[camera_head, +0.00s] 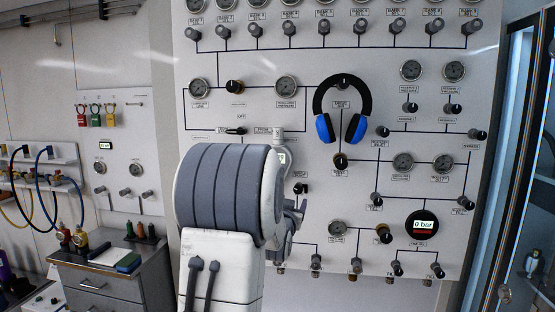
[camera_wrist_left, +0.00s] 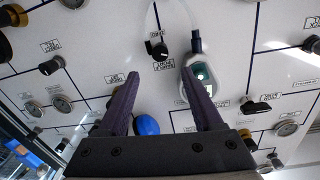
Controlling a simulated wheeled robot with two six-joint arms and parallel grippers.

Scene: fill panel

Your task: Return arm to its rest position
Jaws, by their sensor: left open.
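My left arm rises in the middle of the head view, its large white and grey link covering part of the panel (camera_head: 330,200). My left gripper (camera_head: 290,222) shows partly behind that link, near the panel's lower middle. In the left wrist view its two dark purple fingers (camera_wrist_left: 160,74) are spread apart with nothing held between them. They point at the panel face near a black knob (camera_wrist_left: 156,49) and a white handheld device with a green screen (camera_wrist_left: 199,85). I cannot tell the exact gap to the panel. My right gripper is not in view.
Blue and black headphones (camera_head: 324,128) hang on the panel. Gauges, knobs and a round display reading 0 bar (camera_head: 422,226) cover it. A grey drawer cabinet (camera_head: 105,285) stands at left. A glass-doored frame (camera_head: 500,180) stands at right.

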